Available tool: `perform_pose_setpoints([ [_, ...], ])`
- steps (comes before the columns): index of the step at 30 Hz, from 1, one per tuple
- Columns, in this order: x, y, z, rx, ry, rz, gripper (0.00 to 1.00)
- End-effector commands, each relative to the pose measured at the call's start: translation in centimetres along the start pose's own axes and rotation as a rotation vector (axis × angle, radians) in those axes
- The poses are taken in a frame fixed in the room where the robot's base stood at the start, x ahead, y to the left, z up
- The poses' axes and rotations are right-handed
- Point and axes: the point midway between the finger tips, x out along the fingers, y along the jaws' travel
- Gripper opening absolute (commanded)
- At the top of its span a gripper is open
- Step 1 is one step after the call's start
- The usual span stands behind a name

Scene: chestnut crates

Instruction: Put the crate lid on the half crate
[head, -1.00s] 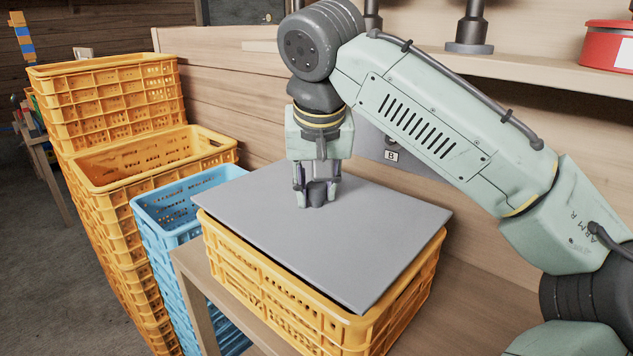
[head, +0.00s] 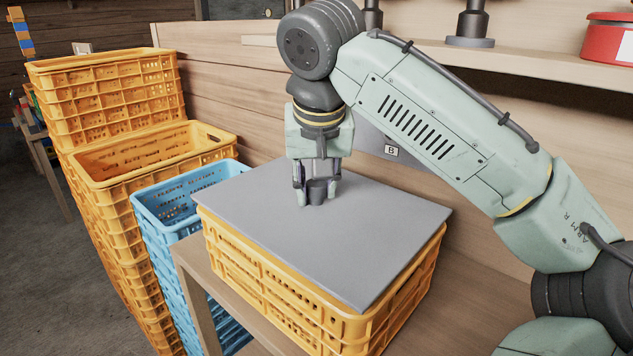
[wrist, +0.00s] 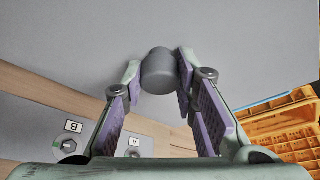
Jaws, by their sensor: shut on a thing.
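The crate lid is a flat grey panel (head: 335,245) with a dark round knob (head: 317,190) near its middle. It lies over the top of the yellow half crate (head: 300,306), close to level, and covers its opening. The lid reaches a little past the crate's rim at the left and front corners. My gripper (head: 316,196) points straight down and is shut on the knob. In the wrist view the fingers sit on both sides of the knob (wrist: 160,70), with the grey lid (wrist: 230,45) filling the background.
Stacks of yellow crates (head: 150,165) and blue crates (head: 165,207) stand at the left. The half crate rests on a wooden bench (head: 228,318) against a plank wall. A shelf behind holds a red tin (head: 608,40).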

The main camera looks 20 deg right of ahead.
Motion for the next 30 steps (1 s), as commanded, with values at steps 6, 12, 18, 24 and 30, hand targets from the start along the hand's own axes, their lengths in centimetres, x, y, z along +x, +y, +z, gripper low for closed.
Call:
perform_pose_setpoints([
  [6, -0.05, 0.01, -0.03, 0.001, 0.001, 0.0, 0.0],
  [12, 0.12, -0.01, 0.04, 0.0, 0.001, -0.001, 0.0],
  [18, 0.49, 0.01, 0.19, 0.0, 0.001, -0.001, 0.0],
  [24, 0.68, 0.03, 0.26, 0.001, 0.002, 0.0, 0.0],
  [30, 0.67, 0.02, 0.26, 0.001, 0.002, 0.0, 0.0],
])
